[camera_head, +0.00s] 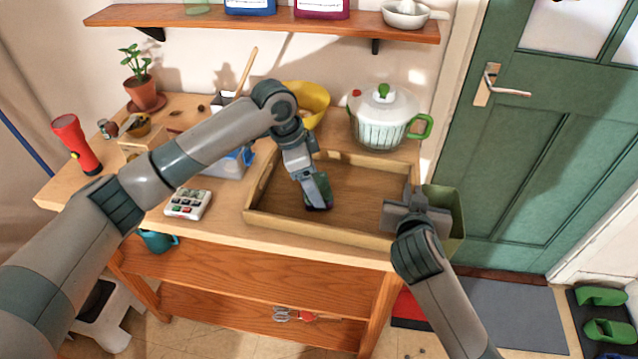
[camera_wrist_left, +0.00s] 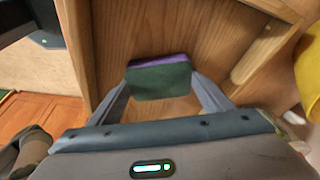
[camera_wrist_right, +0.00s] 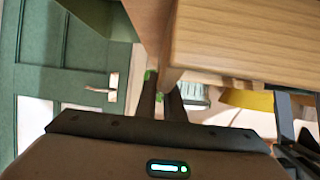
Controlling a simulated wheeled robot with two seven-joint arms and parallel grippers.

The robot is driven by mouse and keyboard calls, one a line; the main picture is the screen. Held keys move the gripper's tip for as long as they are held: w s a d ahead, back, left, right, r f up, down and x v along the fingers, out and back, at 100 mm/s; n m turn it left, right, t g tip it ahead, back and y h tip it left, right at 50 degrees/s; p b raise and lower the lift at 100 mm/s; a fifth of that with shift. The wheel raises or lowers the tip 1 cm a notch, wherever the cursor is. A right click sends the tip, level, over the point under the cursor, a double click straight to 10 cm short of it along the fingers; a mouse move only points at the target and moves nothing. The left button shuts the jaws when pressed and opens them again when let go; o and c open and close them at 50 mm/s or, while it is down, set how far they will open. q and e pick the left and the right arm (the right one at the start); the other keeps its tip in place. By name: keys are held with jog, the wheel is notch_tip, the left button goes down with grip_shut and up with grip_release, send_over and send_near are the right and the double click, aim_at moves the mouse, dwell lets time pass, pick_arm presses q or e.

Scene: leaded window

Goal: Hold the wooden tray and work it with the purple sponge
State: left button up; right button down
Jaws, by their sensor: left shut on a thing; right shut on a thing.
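The wooden tray (camera_head: 352,229) lies on the wooden table with its right end near the table's right edge. My right gripper (camera_head: 405,203) is shut on the tray's right end; the tray wall also shows close up in the right wrist view (camera_wrist_right: 240,45). The sponge (camera_wrist_left: 158,80), dark green with a purple layer, is between the fingers of my left gripper (camera_wrist_left: 160,92), which is shut on it. In the head view my left gripper (camera_head: 318,200) is inside the tray, with the sponge low at the tray floor. Whether the sponge touches the floor is hard to tell.
A white pot with green handles (camera_head: 380,118) and a yellow bowl (camera_head: 308,100) stand behind the tray. A green bin (camera_head: 445,207) is by the tray's right end.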

aim_at(329, 189)
pick_arm(q)
jog(key=shift+a+f, duration=0.25)
jog(key=shift+a, duration=0.05)
pick_arm(e)
jog(key=shift+d, duration=0.15)
pick_arm(q)
jog(key=shift+w+a, duration=0.15)
jog(key=shift+a, duration=0.75)
jog(key=shift+w+a, duration=0.15)
jog(key=shift+a, duration=0.7)
jog(key=shift+d+r, duration=0.1)
jog(key=shift+r, duration=0.15)
jog(key=shift+d, duration=0.2)
jog(key=shift+d, duration=0.2)
jog(key=shift+s+d, duration=0.15)
jog(key=shift+d, duration=0.6)
jog(key=shift+s+d, duration=0.15)
jog(key=shift+d, duration=0.6)
jog(key=shift+d, duration=0.1)
jog(key=shift+s+d+f, duration=0.1)
jog(key=shift+s+d, duration=0.05)
jog(key=shift+d, duration=0.45)
jog(key=shift+s+d, duration=0.1)
jog(key=shift+d, duration=0.45)
jog(key=shift+s+d+f, duration=0.1)
jog(key=shift+s+d, duration=0.05)
jog(key=shift+d, duration=0.35)
pick_arm(e)
jog(key=shift+a, duration=0.2)
